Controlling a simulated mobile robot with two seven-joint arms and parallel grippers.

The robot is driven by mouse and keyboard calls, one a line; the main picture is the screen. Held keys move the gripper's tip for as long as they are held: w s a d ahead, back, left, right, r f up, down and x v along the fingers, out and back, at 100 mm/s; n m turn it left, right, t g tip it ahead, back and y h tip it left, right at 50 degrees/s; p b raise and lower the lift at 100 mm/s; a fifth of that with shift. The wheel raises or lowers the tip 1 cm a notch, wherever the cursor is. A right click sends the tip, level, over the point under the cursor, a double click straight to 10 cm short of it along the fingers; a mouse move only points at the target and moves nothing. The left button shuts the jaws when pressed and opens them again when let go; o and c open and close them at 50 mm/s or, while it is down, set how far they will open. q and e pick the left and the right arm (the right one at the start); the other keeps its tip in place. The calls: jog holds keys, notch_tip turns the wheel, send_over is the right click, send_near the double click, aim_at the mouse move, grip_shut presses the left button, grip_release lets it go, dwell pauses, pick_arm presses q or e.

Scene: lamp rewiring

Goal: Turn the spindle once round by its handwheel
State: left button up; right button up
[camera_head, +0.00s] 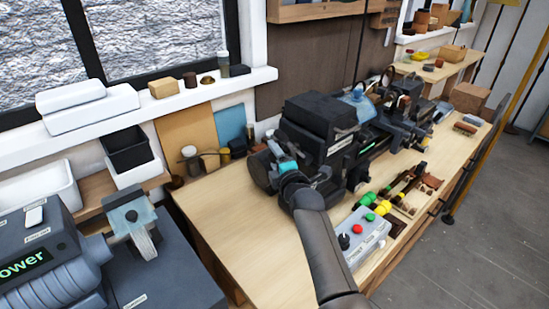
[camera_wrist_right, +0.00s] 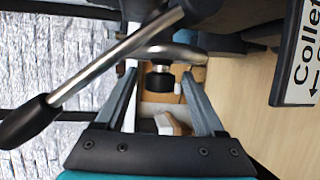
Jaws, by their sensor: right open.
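The lathe (camera_head: 318,120) stands on the bench in the head view. My right arm reaches to its left end, where my right gripper (camera_head: 273,147) hides much of the handwheel. In the right wrist view my right gripper (camera_wrist_right: 162,76) is open. A curved metal rim, apparently the handwheel (camera_wrist_right: 168,50), lies across the far end of the gap between the fingers. A short black knob (camera_wrist_right: 163,82) shows between the fingers, with space on both sides. I cannot tell whether a finger touches the rim. My left gripper is not in view.
A metal lever with a black grip (camera_wrist_right: 30,121) crosses the left of the wrist view, close to the fingers. A "Collet" sign (camera_wrist_right: 300,55) is at right. A control box (camera_head: 362,237) with coloured buttons stands before the lathe.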

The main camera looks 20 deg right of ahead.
grip_shut()
dwell(0.7)
